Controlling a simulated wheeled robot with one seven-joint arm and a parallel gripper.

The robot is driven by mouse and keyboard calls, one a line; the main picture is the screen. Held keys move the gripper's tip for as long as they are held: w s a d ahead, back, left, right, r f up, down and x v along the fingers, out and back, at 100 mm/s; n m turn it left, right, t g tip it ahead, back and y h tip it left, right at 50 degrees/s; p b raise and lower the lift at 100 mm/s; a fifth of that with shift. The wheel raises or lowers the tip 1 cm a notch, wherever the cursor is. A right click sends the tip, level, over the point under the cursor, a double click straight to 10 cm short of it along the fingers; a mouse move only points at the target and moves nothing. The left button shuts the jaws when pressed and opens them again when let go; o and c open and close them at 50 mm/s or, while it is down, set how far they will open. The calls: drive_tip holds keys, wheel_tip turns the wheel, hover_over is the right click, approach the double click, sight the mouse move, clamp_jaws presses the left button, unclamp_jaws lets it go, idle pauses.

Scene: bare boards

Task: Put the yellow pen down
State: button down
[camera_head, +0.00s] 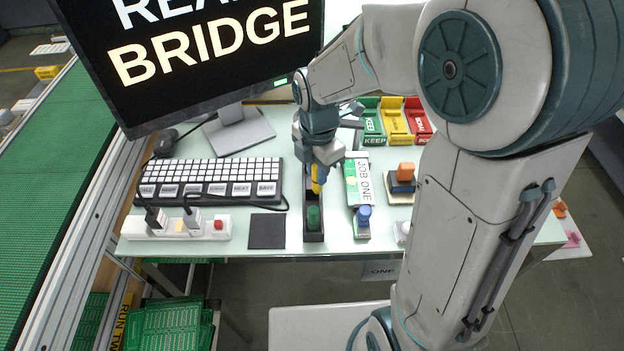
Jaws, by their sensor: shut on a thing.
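The yellow pen (316,180) is held upright or nearly so in my gripper (318,166), its lower part showing below the fingers. My gripper is shut on it, above a narrow black tray (307,239) on the pale desk. The pen's lower end overlaps the tray in the picture; I cannot tell whether it touches. A green object (313,217) lies in the near part of the tray. The fingers hide the upper part of the pen.
A keyboard (210,170), a power strip (176,228) and a dark square pad (267,231) lie left of the tray. Right of it are a green-and-white box (357,178), a blue-topped stamp (364,215) and an orange block (406,169). The monitor (200,50) stands behind.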

drive_tip(key=shift+w+a+f, duration=0.1)
drive_tip(key=shift+a+f, duration=0.05)
drive_tip(key=shift+f, duration=0.65)
drive_tip(key=shift+a+f, duration=0.2)
drive_tip(key=shift+f, duration=0.55)
drive_tip(key=shift+w+a+f, duration=0.1)
drive_tip(key=shift+a+f, duration=0.05)
drive_tip(key=shift+f, duration=0.65)
drive_tip(key=shift+f, duration=0.15)
drive_tip(key=c, duration=1.3)
unclamp_jaws()
drive_tip(key=shift+o, duration=0.2)
